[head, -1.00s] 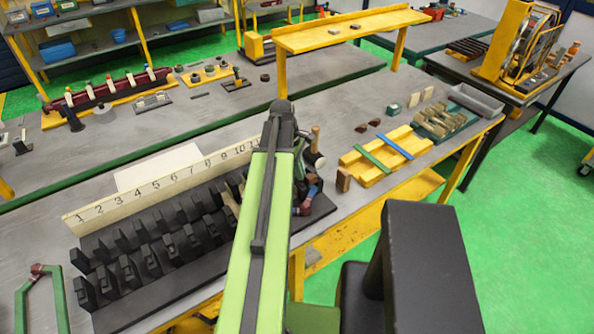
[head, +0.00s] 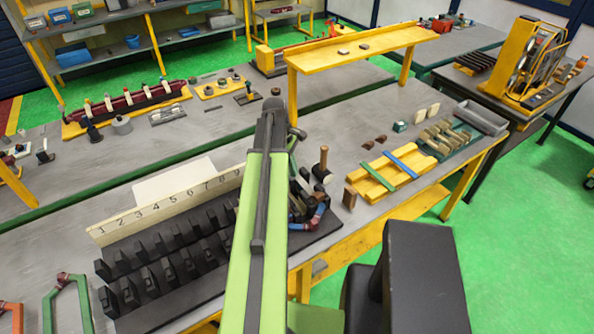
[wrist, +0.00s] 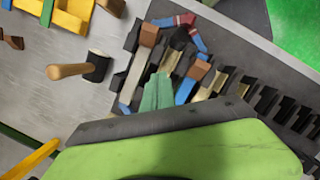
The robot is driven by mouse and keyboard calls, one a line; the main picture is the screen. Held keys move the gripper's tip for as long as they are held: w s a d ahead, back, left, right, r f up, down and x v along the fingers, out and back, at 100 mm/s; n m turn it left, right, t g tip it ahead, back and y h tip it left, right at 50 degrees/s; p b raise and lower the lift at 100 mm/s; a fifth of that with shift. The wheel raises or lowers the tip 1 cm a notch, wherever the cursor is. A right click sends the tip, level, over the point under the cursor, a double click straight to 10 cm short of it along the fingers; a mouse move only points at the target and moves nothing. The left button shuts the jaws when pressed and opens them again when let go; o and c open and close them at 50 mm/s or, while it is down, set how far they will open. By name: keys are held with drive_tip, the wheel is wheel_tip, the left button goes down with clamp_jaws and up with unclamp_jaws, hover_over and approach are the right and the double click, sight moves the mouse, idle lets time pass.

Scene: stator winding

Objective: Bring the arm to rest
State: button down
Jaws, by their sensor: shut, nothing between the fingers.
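My green arm (head: 258,230) reaches forward over the bench in the head view. Its end hides part of the black slotted rack (head: 165,265). My gripper (wrist: 157,92) shows in the wrist view as two teal fingers held together, empty. It is over the rack end where several coils or tools with brown, blue and red parts (wrist: 190,70) sit. I cannot tell whether the fingers touch any of them. In the head view that cluster (head: 312,215) is to the right of my arm.
A mallet (head: 322,166) stands beside the rack. A yellow fixture (head: 385,170) with blue and green bars is to its right. A number strip (head: 165,207) runs behind the rack. A yellow raised shelf (head: 360,50) stands farther back. Green floor (head: 520,230) is open at right.

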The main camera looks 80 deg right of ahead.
drive_tip(key=shift+r, duration=0.5)
drive_tip(key=w+a+h, duration=0.1)
drive_tip(key=w+a, duration=0.3)
drive_tip(key=w, duration=0.7)
drive_tip(key=w+a, duration=0.4)
drive_tip(key=w, duration=0.6)
drive_tip(key=w+a+n+t, duration=0.1)
drive_tip(key=w+a+t, duration=0.1)
drive_tip(key=w+a, duration=1.35)
drive_tip(key=w+a+t, duration=0.1)
drive_tip(key=w+a, duration=0.3)
drive_tip(key=a, duration=0.8)
drive_tip(key=w+a+n, duration=0.1)
drive_tip(key=w+a, duration=0.3)
drive_tip(key=a, duration=0.9)
drive_tip(key=w+a+t, duration=0.1)
drive_tip(key=w+a, duration=0.3)
drive_tip(key=a, duration=0.8)
wheel_tip(320, 180, down, 11)
drive_tip(key=s+g+b, duration=0.1)
drive_tip(key=s+b, duration=0.1)
drive_tip(key=b, duration=0.8)
drive_tip(key=shift+s+a+y, duration=0.2)
drive_tip(key=shift+a+y, duration=0.1)
drive_tip(key=shift+a, duration=0.05)
